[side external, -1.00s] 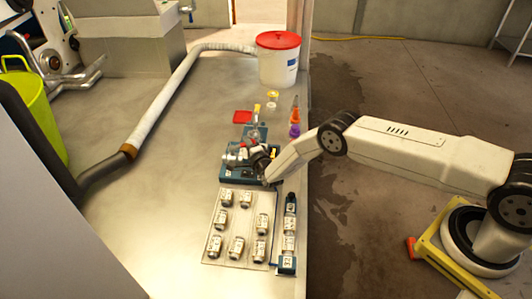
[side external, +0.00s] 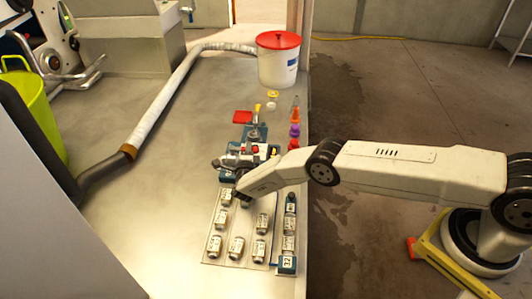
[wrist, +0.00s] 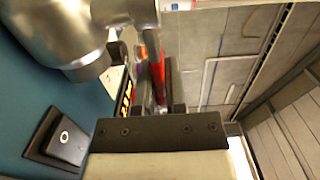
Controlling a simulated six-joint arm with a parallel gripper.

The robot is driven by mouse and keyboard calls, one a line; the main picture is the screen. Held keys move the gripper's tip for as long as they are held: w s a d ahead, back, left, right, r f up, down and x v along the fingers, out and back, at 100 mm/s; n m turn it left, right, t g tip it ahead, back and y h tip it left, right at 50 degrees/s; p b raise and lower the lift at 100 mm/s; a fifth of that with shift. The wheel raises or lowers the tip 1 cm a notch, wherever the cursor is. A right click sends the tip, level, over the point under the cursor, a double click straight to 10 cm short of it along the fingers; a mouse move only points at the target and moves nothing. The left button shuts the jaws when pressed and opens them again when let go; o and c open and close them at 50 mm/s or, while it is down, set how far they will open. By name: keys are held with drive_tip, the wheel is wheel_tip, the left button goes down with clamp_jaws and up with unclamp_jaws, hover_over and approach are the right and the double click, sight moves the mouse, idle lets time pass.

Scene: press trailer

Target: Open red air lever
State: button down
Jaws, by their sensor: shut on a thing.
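The red air lever (wrist: 160,82) shows in the wrist view as a narrow, blurred red piece just ahead of my gripper (wrist: 162,72). My gripper is shut on it, though the jaws hide much of the contact. In the side view my gripper (side external: 225,164) is low at the front left of the blue-based press (side external: 228,173), and my wrist covers part of the press. The lever cannot be made out clearly there. The wrist view shows the press's blue surface (wrist: 30,110) and a metal cylinder (wrist: 65,30) close on the left.
A tray (side external: 209,242) of several labelled cans lies in front of the press. A narrow rack (side external: 286,264) with cans stands to its right.

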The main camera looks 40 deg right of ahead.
drive_tip(key=shift+s+a+m+g+h, duration=0.1)
drive_tip(key=shift+a+m+g+h, duration=0.05)
drive_tip(key=shift+m+g+h, duration=0.3)
idle(0.3)
drive_tip(key=c, duration=0.7)
unclamp_jaws()
drive_tip(key=shift+s+a, duration=0.15)
drive_tip(key=shift+v, duration=3.7)
